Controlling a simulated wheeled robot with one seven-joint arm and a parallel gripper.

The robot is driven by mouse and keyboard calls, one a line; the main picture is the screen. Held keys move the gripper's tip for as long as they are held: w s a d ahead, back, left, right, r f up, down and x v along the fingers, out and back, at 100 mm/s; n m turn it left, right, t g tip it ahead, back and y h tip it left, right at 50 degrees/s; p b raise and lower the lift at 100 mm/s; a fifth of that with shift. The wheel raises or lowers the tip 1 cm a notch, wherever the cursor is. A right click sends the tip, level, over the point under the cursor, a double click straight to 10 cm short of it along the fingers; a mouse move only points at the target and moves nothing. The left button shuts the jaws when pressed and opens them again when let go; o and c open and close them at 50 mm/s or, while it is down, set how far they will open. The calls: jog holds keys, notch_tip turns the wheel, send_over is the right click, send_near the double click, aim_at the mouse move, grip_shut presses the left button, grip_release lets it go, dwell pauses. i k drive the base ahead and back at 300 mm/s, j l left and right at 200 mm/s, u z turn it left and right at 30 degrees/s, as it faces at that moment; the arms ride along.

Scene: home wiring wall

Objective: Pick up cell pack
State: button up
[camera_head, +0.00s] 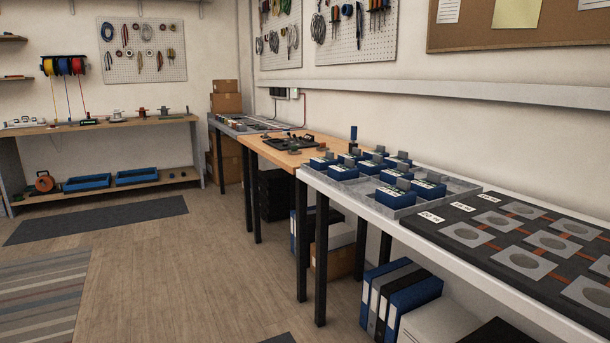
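Several blue cell packs, each with a grey block on top and a white label, stand in a grey divided tray on the white bench to the right of centre. The nearest cell pack (394,199) is at the tray's front corner, with another cell pack (428,189) just right of it. Further back are a cell pack (343,172) and a cell pack (321,164) near the tray's left end. The tray (458,188) has some empty compartments at its right end. I cannot tell which pack the task means. My gripper is not in view.
A black board (430,237) with grey round-holed plates lies right of the tray. A wooden bench (262,148) with dark parts adjoins on the left. Binders (410,290) stand below the white bench. The wooden floor (190,270) at left is largely clear.

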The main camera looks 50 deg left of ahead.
aim_at(347, 170)
jog(key=j+u, duration=0.1)
jog(key=u, duration=1.55)
